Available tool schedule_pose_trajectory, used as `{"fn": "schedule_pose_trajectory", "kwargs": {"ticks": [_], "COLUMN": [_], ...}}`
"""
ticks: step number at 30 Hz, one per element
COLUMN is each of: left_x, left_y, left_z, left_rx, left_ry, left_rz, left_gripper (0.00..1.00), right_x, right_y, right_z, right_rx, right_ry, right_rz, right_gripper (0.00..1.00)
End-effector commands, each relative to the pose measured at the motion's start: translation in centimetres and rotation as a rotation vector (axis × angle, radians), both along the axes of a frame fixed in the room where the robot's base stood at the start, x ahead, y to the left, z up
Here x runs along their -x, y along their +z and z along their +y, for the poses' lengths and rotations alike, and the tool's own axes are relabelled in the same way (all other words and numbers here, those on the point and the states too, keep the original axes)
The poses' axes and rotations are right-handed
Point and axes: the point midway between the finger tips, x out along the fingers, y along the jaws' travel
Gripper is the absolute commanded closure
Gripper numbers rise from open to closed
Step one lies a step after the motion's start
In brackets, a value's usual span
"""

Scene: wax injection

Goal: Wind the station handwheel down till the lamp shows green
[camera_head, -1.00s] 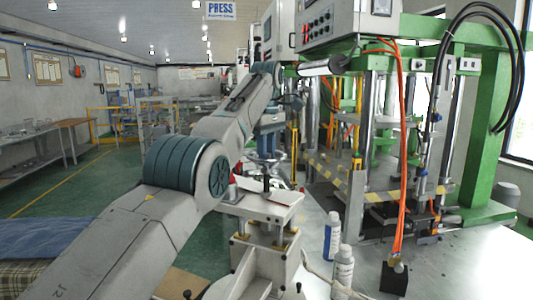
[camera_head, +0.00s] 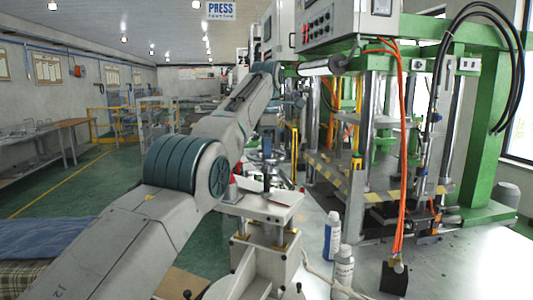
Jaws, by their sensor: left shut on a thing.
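The station (camera_head: 262,205) is a pale plate on a block with brass-coloured posts, low in the middle of the head view. The grey handwheel (camera_head: 254,163) sits above it on a dark upright spindle (camera_head: 266,184). My left arm reaches over from the left and bends down behind its own elbow. My left gripper (camera_head: 267,151) is at the wheel, small and partly blended with it, shut on the handwheel. A small red part (camera_head: 232,190) shows beside the plate; I cannot tell whether it is the lamp. No green light can be made out. My right gripper is out of view.
A green press (camera_head: 485,120) with steel columns and orange hoses fills the right. A blue cloth (camera_head: 45,238) lies at lower left.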

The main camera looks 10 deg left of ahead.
Motion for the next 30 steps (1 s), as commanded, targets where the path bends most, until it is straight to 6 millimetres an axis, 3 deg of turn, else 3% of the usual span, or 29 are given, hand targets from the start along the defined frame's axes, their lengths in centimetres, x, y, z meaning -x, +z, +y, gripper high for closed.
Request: {"fn": "schedule_pose_trajectory", "kwargs": {"ticks": [17, 18, 20, 30], "left_x": [0.01, 0.01, 0.01, 0.0], "left_y": [-0.31, -0.31, -0.28, 0.03], "left_z": [-0.07, -0.07, -0.07, -0.02], "left_rx": [0.001, 0.001, 0.001, 0.0], "left_ry": [0.028, 0.028, 0.028, 0.028], "left_rz": [0.006, 0.006, 0.005, 0.001], "left_gripper": [1.0, 0.69, 0.57, 0.55], "right_x": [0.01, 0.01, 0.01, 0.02], "right_y": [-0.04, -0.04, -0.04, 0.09], "right_z": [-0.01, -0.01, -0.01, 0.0], "right_rx": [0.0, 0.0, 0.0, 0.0], "right_ry": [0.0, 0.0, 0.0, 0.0], "right_rz": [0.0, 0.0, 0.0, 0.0], "right_gripper": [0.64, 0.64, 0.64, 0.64]}}
